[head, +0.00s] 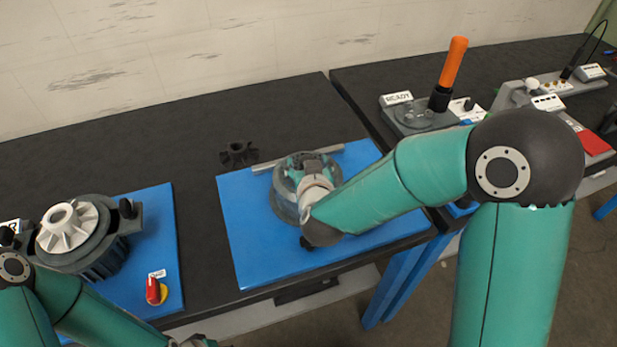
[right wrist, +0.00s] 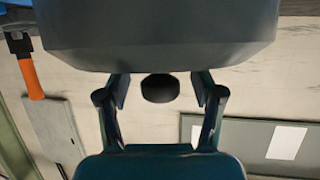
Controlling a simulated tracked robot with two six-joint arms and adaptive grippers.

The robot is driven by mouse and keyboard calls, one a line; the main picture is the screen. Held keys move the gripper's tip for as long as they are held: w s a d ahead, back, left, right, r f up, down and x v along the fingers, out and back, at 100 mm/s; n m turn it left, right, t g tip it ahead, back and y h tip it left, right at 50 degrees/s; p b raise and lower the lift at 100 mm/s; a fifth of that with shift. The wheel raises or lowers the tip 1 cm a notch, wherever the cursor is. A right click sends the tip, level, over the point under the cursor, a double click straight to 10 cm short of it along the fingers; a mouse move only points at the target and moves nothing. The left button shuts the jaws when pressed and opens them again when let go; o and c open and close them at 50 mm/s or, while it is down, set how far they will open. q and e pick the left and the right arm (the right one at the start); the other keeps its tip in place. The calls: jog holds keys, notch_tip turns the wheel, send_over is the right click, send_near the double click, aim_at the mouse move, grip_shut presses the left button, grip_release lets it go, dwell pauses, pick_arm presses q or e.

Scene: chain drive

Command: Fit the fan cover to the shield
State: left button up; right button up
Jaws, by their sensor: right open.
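A round grey cup-shaped piece, apparently the fan cover (head: 284,203), sits on the middle blue mat. My right gripper (head: 311,168) is at its top, with its fingers partly hidden by my wrist. In the right wrist view the fingers of my right gripper (right wrist: 161,85) are spread, with a dark round knob (right wrist: 160,88) between them; I cannot tell whether they touch it. A large grey body (right wrist: 160,40) fills the top there. At left, a dark motor housing (head: 100,258), perhaps with the shield, carries a white finned fan (head: 68,226).
A small black fan wheel (head: 238,154) and a grey bar (head: 268,166) lie behind the cover. A red and yellow knob (head: 155,291) is on the left mat. A station with an orange handle (head: 454,62) stands at back right. The table between the mats is clear.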

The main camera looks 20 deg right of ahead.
grip_shut()
jog(key=shift+r, duration=0.1)
dwell(0.5)
